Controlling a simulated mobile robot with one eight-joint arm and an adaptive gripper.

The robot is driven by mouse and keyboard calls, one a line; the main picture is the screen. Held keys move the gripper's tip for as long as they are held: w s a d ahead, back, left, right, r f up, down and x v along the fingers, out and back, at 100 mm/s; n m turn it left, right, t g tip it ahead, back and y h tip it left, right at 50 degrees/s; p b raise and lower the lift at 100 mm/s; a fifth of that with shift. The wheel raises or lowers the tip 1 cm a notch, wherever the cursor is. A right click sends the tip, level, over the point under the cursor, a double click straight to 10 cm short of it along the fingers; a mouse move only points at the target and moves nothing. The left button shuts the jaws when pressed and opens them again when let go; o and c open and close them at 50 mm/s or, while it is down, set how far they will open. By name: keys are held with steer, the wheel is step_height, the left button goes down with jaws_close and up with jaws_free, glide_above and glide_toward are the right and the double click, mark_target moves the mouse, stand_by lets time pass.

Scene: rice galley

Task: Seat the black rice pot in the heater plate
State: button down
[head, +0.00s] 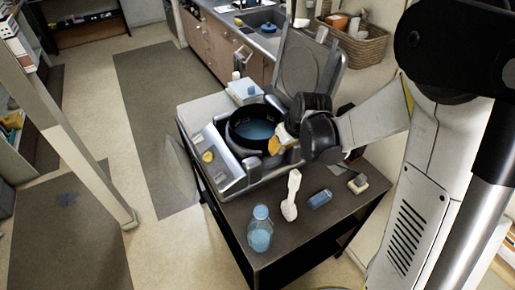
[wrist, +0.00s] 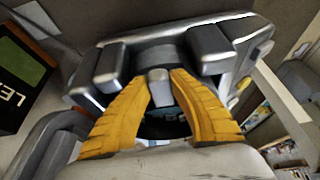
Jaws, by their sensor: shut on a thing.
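The black rice pot (head: 236,132) is upright in the round opening of the grey rice cooker (head: 234,174), with a blue inside showing. Its rim stands above the cooker body, and I cannot tell whether its base rests fully down. The heater plate is hidden beneath it. My gripper (head: 279,143), with orange fingers, is at the pot's right-hand rim and shut on the pot. In the wrist view my gripper (wrist: 163,84) has its two fingers closing towards a small grey piece, with dark, shaded surfaces around it.
The cooker's lid (head: 304,66) stands open behind the pot. A blue bottle (head: 260,231), a white rice paddle (head: 291,195), a small blue item (head: 320,199) and a small pale block (head: 358,184) are on the dark table (head: 275,262). A wicker basket (head: 366,50) sits behind.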

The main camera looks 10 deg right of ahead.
steer(key=shift+f+b, duration=1.35)
steer(key=shift+f, duration=0.2)
steer(key=c, duration=1.2)
jaws_free()
steer(key=shift+r, duration=0.1)
steer(key=v, duration=1.2)
